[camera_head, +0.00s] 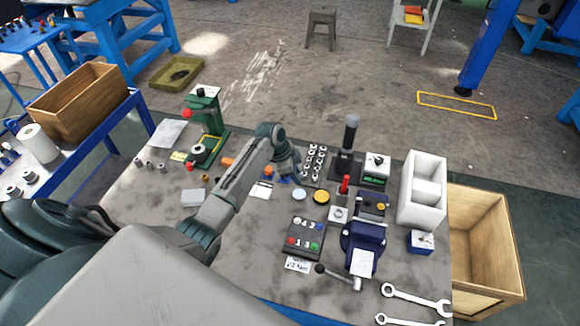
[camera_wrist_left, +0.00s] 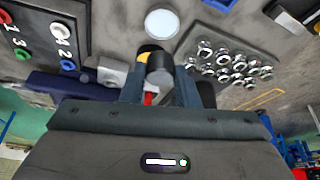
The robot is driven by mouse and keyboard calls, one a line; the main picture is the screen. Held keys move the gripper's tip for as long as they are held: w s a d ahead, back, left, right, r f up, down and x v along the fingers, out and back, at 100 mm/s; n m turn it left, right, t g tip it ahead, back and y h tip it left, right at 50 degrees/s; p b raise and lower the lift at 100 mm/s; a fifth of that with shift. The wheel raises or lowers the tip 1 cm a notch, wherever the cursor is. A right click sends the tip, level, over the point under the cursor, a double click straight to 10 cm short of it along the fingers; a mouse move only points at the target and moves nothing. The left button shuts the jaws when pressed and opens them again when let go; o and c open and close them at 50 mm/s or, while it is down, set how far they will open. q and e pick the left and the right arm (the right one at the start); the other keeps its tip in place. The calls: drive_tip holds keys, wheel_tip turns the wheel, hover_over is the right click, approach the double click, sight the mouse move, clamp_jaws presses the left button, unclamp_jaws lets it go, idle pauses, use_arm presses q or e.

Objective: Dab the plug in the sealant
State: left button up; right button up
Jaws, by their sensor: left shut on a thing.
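My left gripper (camera_head: 285,178) is over the middle of the bench in the head view, beside the tray of metal fittings. In the left wrist view its fingers (camera_wrist_left: 160,88) are shut on a dark grey cylinder, the plug (camera_wrist_left: 159,66). I cannot make out the plug in the head view. A pale round dish (camera_head: 299,194) and a yellow-orange round dish (camera_head: 321,197) lie on the bench in front of the gripper; I cannot tell which holds sealant. In the wrist view the pale dish (camera_wrist_left: 162,23) is clear, and the orange one (camera_wrist_left: 144,57) is partly hidden behind the plug. My right gripper is not seen.
The fittings tray (camera_head: 314,160) is close to the gripper. A button panel (camera_head: 303,239), a blue vise (camera_head: 362,240), a black-handled stand (camera_head: 347,150) and a green press (camera_head: 206,120) stand around. Wrenches (camera_head: 415,298) lie at the front right.

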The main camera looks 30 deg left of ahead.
use_arm(q)
drive_tip(key=shift+w+d+r+m, duration=0.15)
drive_tip(key=shift+w+d+m, duration=0.1)
drive_tip(key=shift+m, duration=0.25)
drive_tip(key=shift+d+f+b, duration=0.1)
drive_tip(key=shift+f+b, duration=0.3)
drive_tip(key=shift+f, duration=0.2)
wheel_tip(320, 180, down, 4)
drive_tip(key=b, duration=0.3)
drive_tip(key=shift+r, duration=0.2)
drive_tip(key=shift+f+b, duration=0.55)
drive_tip(key=shift+b, duration=0.15)
drive_tip(key=shift+f, duration=0.1)
